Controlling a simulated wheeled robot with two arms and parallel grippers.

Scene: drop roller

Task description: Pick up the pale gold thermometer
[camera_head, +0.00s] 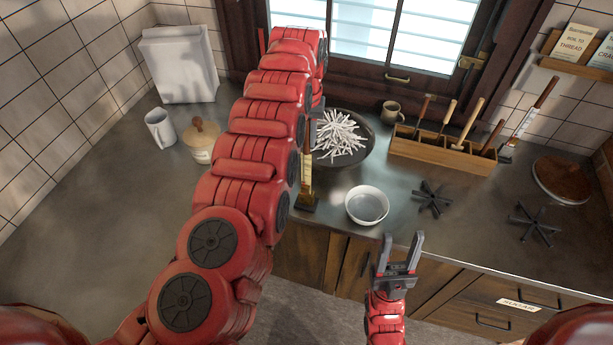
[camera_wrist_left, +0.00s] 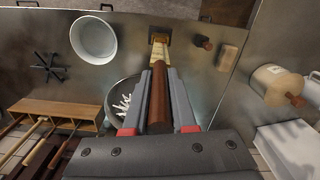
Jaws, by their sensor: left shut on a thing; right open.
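The pale gold thermometer (camera_head: 307,182) is upright at the counter's front edge, with a gold plate and a dark base. My left gripper (camera_head: 316,108) is shut on its upper part, and my left arm partly hides it in the head view. In the left wrist view, the fingers of my left gripper (camera_wrist_left: 160,82) are on both sides of its brown handle (camera_wrist_left: 158,105), and its gold plate (camera_wrist_left: 159,52) runs down to the base. I cannot tell whether the base touches the counter. My right gripper (camera_head: 402,250) is open and empty in front of the counter.
A dark bowl of white sticks (camera_head: 355,160) is close behind the thermometer, and a white bowl (camera_head: 367,206) stands to its right. A wooden tool rack (camera_head: 437,158), a silver thermometer (camera_head: 525,122) and two dark star-shaped things (camera_head: 433,197) are further right.

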